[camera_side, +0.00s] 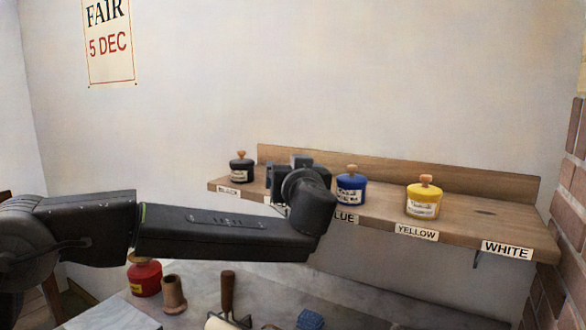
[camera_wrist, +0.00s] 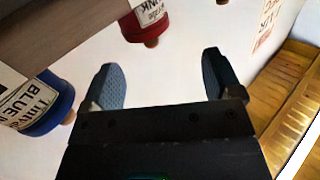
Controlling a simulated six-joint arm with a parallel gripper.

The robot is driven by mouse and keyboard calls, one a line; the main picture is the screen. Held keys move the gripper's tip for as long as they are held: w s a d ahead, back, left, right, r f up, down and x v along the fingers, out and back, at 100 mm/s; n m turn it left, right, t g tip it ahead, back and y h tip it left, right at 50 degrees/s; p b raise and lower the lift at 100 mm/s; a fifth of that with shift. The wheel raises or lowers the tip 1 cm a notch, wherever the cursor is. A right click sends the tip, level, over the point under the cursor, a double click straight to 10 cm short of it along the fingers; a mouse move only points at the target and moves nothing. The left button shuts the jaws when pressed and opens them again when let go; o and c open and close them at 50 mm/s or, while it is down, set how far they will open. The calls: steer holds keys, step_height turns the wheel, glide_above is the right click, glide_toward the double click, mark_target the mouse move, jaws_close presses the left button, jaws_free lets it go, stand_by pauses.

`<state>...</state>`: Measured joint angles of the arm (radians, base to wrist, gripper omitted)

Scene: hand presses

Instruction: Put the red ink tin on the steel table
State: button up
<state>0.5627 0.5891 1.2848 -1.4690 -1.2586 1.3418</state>
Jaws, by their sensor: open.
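The red ink tin (camera_wrist: 148,22) shows at the top of the wrist view, by the wooden shelf, its label partly cut off and its knob pointing down in the picture. In the side view I cannot see it; my arm and gripper cover that stretch of shelf between the black and blue tins. My gripper (camera_wrist: 160,60) is open and empty, its two fingers apart, with the tin just beyond and between the fingertips. In the side view my gripper (camera_side: 290,170) is at the shelf. The grey steel table (camera_side: 350,288) lies below the shelf.
On the shelf (camera_side: 467,222) stand a black tin (camera_side: 241,168), a blue tin (camera_side: 351,188) and a yellow tin (camera_side: 423,200); the WHITE place is empty. The table holds a red can (camera_side: 146,280), a brown pot (camera_side: 174,296), a wooden-handled roller (camera_side: 228,290) and a blue cloth (camera_side: 310,319).

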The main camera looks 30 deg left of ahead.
steer(key=v, duration=0.7)
steer(key=s+a+r+m+t+h, duration=0.3)
steer(key=a+r+m+t+h, duration=0.25)
steer(key=r+h, duration=0.4)
steer(key=s+a+f+m+g+h, duration=0.3)
steer(key=s+f+g, duration=0.4)
steer(key=s+f, duration=0.5)
steer(key=shift+s+a+m+h, duration=0.35)
steer(key=shift+s+a+h, duration=0.1)
steer(key=shift+s+h, duration=0.75)
steer(key=shift+o, duration=0.3)
steer(key=s+a+f+n+g+y, duration=0.1)
steer(key=s+a+f+g, duration=0.2)
steer(key=s+f, duration=0.3)
steer(key=s+a+f+n+g+y, duration=0.1)
steer(key=s+a+f+g+y, duration=0.1)
steer(key=s+a+f+g, duration=0.2)
steer(key=s+a+f, duration=0.1)
steer(key=s+f, duration=0.2)
steer(key=s, duration=0.1)
steer(key=shift+s, duration=0.4)
steer(key=shift+y, duration=0.25)
